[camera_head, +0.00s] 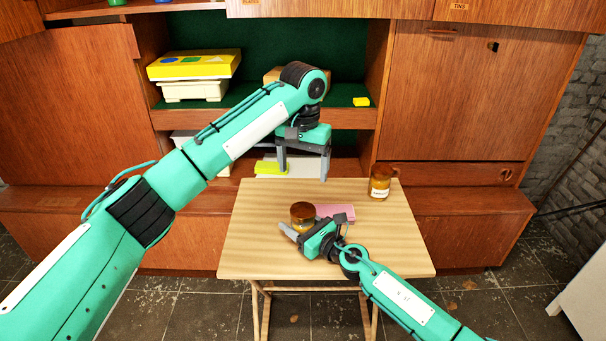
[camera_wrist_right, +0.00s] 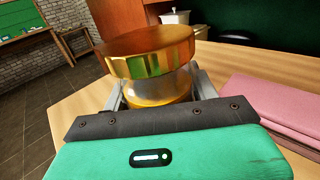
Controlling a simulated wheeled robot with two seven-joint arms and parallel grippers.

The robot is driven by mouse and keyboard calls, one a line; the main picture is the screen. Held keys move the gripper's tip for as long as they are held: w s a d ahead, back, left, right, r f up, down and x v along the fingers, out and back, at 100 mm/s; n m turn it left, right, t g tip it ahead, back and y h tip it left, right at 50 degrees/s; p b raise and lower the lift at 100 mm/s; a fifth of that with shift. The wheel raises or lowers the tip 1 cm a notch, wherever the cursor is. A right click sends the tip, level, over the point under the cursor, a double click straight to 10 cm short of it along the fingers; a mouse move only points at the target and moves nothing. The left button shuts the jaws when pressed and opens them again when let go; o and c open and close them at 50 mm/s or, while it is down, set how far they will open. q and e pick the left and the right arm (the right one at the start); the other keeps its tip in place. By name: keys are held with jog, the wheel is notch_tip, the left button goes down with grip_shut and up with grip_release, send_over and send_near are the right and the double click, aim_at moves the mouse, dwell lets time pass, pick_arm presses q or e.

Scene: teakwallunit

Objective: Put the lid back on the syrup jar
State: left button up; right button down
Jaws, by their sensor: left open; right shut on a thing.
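An amber jar (camera_head: 302,224) stands near the middle of the small table. In the right wrist view its glass body (camera_wrist_right: 158,88) shows under a wide gold lid-like top (camera_wrist_right: 148,52); I cannot tell whether this top is seated fully. My right gripper (camera_head: 310,229) is shut on the jar, its fingers on either side of the glass below the gold top. My left gripper (camera_head: 304,176) is open and empty, pointing down above the table behind this jar. A second amber jar (camera_head: 380,184) with a white label stands at the table's back right; the label is too small to read.
The wooden table (camera_head: 255,236) is clear at its left and front. A pink flat thing (camera_head: 334,210) lies right beside the held jar, also in the right wrist view (camera_wrist_right: 275,108). A yellow block (camera_head: 271,168) lies behind the table's back edge. The wall unit (camera_head: 450,100) rises behind.

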jog(key=shift+c, duration=1.6)
grip_release()
jog(key=shift+s, duration=0.1)
jog(key=v, duration=1.3)
jog(key=shift+s+d, duration=0.2)
jog(key=shift+d, duration=0.1)
